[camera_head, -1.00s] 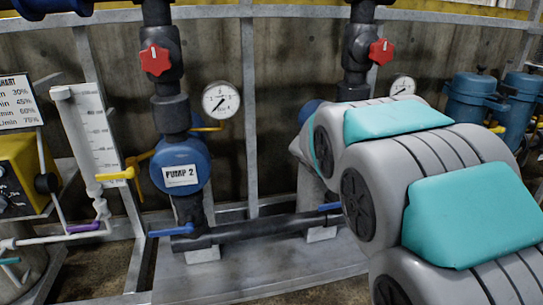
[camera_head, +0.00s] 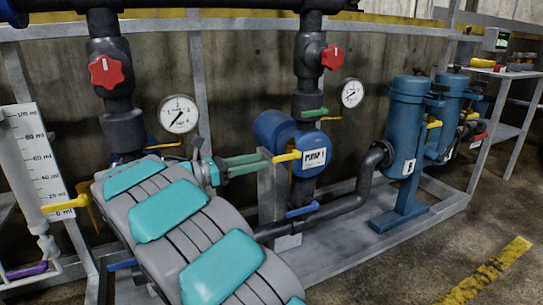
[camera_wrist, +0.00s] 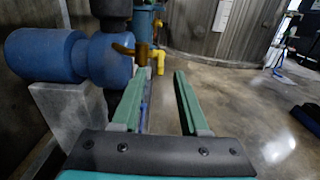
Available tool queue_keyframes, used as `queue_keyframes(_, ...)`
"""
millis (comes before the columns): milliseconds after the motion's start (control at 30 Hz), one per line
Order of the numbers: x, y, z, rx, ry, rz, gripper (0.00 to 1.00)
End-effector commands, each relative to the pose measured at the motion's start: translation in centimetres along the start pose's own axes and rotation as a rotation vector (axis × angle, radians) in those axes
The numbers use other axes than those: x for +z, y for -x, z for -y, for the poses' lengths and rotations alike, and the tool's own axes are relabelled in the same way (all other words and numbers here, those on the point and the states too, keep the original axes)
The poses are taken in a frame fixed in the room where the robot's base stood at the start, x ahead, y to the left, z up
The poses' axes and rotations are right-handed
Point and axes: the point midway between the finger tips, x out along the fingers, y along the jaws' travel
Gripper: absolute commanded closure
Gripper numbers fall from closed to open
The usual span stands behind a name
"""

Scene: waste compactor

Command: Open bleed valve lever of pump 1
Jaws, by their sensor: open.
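Pump 1 (camera_head: 316,157) is a blue pump body with a white label, in the middle right of the head view. Its yellow lever (camera_head: 287,156) points left from the body. My gripper (camera_head: 268,159) is open and empty, with its green fingertips just left of that lever; contact cannot be told. In the wrist view, the two fingers (camera_wrist: 162,78) are spread apart. The lever shows there as a brownish-yellow handle (camera_wrist: 124,50) on the blue pump (camera_wrist: 104,60), by the left fingertip and outside the gap.
A red knob (camera_head: 332,57) and a gauge (camera_head: 352,93) sit above pump 1. A blue lever (camera_head: 302,210) is below it. Blue filter vessels (camera_head: 402,130) stand to the right. The floor (camera_wrist: 240,105) right of my fingers is open.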

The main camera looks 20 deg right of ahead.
Motion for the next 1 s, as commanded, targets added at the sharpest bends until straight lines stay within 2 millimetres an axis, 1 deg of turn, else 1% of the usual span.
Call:
queue_keyframes(167,-0.1,-1.7,0.1,-0.003,0.001,0.001,0.56)
queue_keyframes(400,-0.2,-5.4,0.1,-0.001,0.002,-0.001,0.56)
queue_keyframes(533,-0.2,-6.8,0.1,-0.002,0.001,-0.002,0.56)
queue_keyframes(700,0.0,-7.7,0.0,-0.001,0.000,0.000,0.56)
queue_keyframes(933,0.0,-7.7,0.0,-0.001,0.000,0.000,0.56)
queue_keyframes(967,0.0,-7.7,0.0,-0.001,0.000,0.000,0.58)
queue_keyframes(1000,0.0,-7.7,0.0,0.000,0.000,0.000,0.63)
